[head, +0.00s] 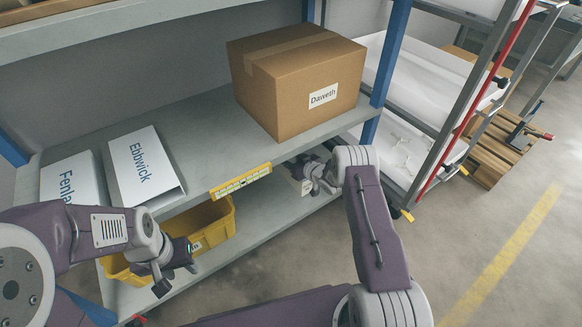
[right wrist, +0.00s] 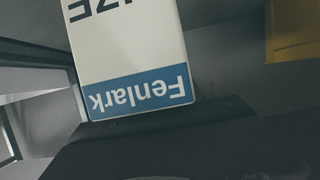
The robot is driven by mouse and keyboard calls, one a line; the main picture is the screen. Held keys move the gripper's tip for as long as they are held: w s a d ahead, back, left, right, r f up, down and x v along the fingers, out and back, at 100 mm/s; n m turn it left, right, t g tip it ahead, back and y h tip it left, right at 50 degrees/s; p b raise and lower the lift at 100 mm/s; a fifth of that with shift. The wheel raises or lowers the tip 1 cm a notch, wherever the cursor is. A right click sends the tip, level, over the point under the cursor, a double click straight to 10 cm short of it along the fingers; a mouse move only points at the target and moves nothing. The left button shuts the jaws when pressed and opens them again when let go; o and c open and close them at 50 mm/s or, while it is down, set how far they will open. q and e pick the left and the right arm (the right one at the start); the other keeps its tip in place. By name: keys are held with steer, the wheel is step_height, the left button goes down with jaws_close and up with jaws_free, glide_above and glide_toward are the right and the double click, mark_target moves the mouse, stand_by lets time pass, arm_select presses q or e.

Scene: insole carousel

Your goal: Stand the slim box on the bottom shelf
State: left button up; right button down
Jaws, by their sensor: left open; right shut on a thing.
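The slim box (right wrist: 130,45) is white with a blue band reading "Fenlark", upside down in the right wrist view. My right gripper (head: 306,170) reaches in under the middle shelf's front edge and is shut on the box; a small pale part of the box (head: 302,186) shows in the head view. The box is over the bottom shelf (head: 268,218); whether its base touches the shelf is hidden. My left gripper (head: 176,274) is open and empty in front of the yellow bin.
The yellow bin (head: 222,228) stands on the bottom shelf, left of the slim box. The middle shelf (head: 205,150) above carries a large carton (head: 300,85) and white boxes marked Ebbwick (head: 140,165) and Fenla (head: 72,178). A blue post (head: 390,50) bounds the right side.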

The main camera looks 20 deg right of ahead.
step_height(320, 180, down, 4)
steer(key=b, duration=0.3)
steer(key=shift+f+b, duration=0.2)
steer(key=shift+b, duration=0.2)
steer(key=shift+r+p, duration=0.3)
steer(key=shift+f, duration=0.2)
steer(key=c, duration=0.7)
jaws_free()
steer(key=shift+r, duration=0.1)
